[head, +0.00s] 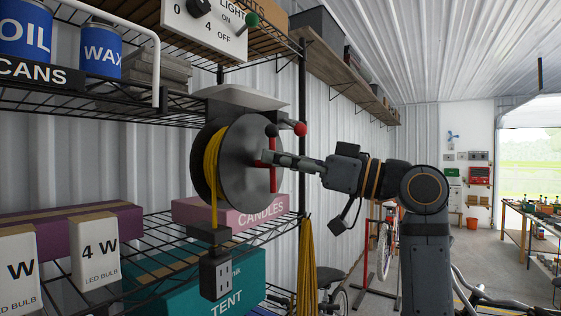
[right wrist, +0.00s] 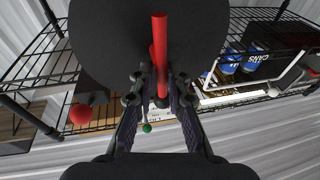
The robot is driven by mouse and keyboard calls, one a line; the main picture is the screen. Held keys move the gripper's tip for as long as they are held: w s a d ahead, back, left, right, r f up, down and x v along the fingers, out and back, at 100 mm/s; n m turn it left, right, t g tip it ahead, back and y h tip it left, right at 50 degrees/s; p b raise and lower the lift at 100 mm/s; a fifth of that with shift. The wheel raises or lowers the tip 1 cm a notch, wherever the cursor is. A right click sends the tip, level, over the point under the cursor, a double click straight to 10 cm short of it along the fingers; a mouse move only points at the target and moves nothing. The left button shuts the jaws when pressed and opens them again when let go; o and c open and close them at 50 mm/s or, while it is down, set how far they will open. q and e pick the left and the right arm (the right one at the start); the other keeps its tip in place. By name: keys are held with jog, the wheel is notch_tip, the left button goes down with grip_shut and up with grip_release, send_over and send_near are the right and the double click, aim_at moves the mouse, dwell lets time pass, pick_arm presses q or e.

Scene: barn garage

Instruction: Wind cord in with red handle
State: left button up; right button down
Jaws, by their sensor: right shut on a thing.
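A black cord reel (head: 245,150) hangs at the shelf with yellow cord (head: 211,170) wound on it. The cord's end runs down to a dark outlet box (head: 215,275) hanging below. The red handle (head: 272,150) stands on the reel's right face. My right gripper (head: 268,158) reaches in from the right and is shut on the handle. In the right wrist view the red handle (right wrist: 159,45) passes between the fingers (right wrist: 160,88). A red ball knob (head: 299,129) on a short lever sits right of the reel's top. My left gripper is out of view.
Wire shelves hold oil and wax cans (head: 100,50), a pink candles box (head: 248,210), a teal tent box (head: 240,278) and bulb boxes (head: 93,250). A bicycle stands behind my arm.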

jog(key=shift+f, duration=0.2)
jog(key=c, duration=1.4)
grip_release()
jog(key=shift+r, duration=0.1)
jog(key=shift+o, duration=0.2)
jog(key=v, duration=1.2)
